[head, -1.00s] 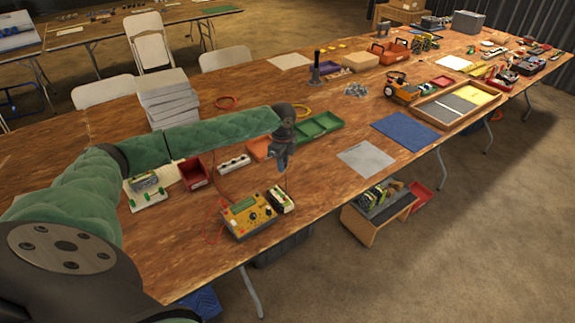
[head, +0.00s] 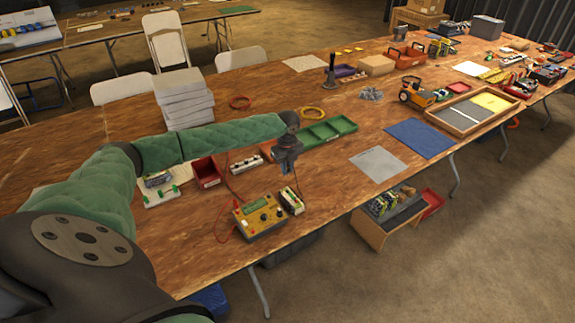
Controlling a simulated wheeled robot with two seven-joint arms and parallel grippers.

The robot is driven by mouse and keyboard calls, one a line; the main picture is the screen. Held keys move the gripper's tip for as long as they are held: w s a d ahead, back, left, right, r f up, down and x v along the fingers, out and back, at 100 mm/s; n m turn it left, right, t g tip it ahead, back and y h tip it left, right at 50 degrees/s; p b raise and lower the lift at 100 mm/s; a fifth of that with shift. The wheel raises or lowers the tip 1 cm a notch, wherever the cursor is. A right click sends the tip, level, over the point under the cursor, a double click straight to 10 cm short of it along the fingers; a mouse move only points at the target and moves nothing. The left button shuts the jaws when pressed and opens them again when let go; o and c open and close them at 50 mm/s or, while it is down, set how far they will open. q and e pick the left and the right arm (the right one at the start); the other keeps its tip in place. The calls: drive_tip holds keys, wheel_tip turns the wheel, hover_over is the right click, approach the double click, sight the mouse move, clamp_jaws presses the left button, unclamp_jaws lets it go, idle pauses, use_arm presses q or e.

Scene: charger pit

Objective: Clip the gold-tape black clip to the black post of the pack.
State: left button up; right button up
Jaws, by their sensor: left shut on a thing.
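The small pack (head: 292,201) stands on the wooden table, beside the right side of a yellow charger box (head: 259,217) with knobs and a display. Its posts are too small to tell apart. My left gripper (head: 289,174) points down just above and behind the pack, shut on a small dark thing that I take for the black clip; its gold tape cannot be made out. A thin dark lead shows near the gripper and pack. A red lead (head: 222,226) loops left of the charger. My right gripper is not in view.
A white power strip (head: 246,164), a red bin (head: 207,172) and green trays (head: 328,131) lie behind the charger. A grey sheet (head: 378,164) lies on the table to the right. The table's front edge is close to the pack.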

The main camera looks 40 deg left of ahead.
use_arm(q)
drive_tip(key=shift+f, duration=0.3)
drive_tip(key=shift+f+b, duration=0.75)
drive_tip(key=shift+f, duration=2.5)
drive_tip(key=shift+p, duration=0.35)
drive_tip(key=shift+f+p, duration=0.15)
drive_tip(key=shift+p, duration=0.35)
idle(0.5)
drive_tip(key=o, duration=0.8)
drive_tip(key=shift+o, duration=0.2)
